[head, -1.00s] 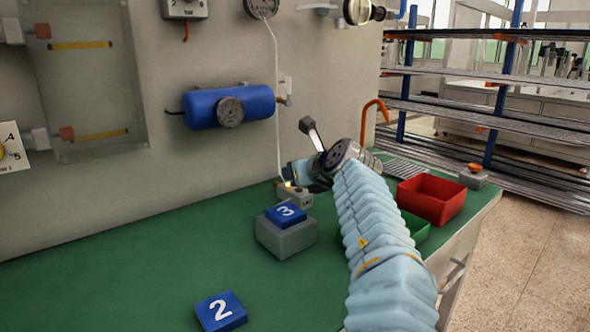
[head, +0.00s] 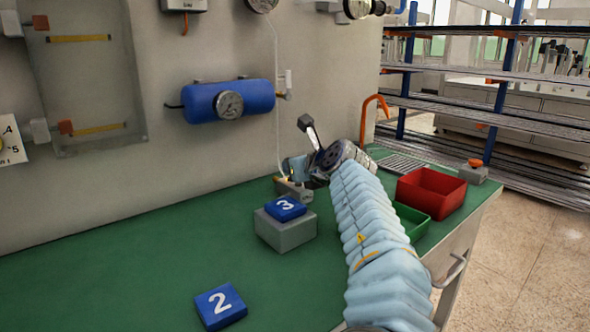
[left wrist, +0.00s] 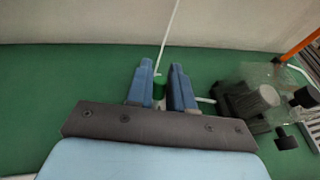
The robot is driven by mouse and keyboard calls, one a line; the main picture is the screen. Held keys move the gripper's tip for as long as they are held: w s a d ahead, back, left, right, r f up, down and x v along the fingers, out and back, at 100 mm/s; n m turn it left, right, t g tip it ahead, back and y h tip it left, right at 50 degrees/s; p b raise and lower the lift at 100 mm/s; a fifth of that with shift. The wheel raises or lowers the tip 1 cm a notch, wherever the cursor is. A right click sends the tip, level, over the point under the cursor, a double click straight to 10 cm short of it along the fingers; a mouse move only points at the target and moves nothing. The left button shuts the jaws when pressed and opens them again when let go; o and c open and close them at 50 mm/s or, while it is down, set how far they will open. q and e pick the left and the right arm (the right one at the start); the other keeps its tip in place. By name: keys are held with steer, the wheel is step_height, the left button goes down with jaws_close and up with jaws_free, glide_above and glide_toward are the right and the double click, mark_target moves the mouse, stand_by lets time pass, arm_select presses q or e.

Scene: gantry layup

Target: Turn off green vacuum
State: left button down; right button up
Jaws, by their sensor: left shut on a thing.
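The green vacuum knob (left wrist: 133,94) sits between the two blue fingers of my left gripper (left wrist: 160,90) in the left wrist view. The gripper is shut on it. A white tube rises behind the knob. In the head view my left gripper (head: 297,170) is at a small grey fitting (head: 293,190) on the far side of the green bench, near the wall. The knob itself is hidden there by the gripper. My right gripper is in neither view.
A grey block (head: 286,232) with blue tile 3 (head: 286,207) stands just in front of the fitting. Blue tile 2 (head: 220,308) lies nearer. A red bin (head: 432,193) and green bin (head: 412,221) stand right of my arm. A pump (left wrist: 255,98) is right of my gripper.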

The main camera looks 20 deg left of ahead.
arm_select(q)
steer(key=y+b, duration=0.1)
steer(key=b, duration=0.1)
steer(key=d+t+y+b, duration=0.1)
steer(key=b, duration=0.1)
steer(key=shift+s+f+t, duration=0.25)
steer(key=shift+f+t, duration=0.05)
steer(key=shift+f, duration=0.05)
steer(key=shift+r+m+t+y+b, duration=0.3)
steer(key=shift+y+b, duration=0.1)
steer(key=shift+b, duration=0.3)
steer(key=shift+d+r, duration=0.1)
steer(key=shift+r, duration=0.05)
steer(key=c, duration=1.1)
jaws_free()
steer(key=shift+c, duration=0.2)
steer(key=shift+s, duration=0.1)
steer(key=v, duration=1.3)
steer(key=shift+s+d+b, duration=0.25)
steer(key=shift+d+b, duration=0.05)
steer(key=shift+o, duration=0.2)
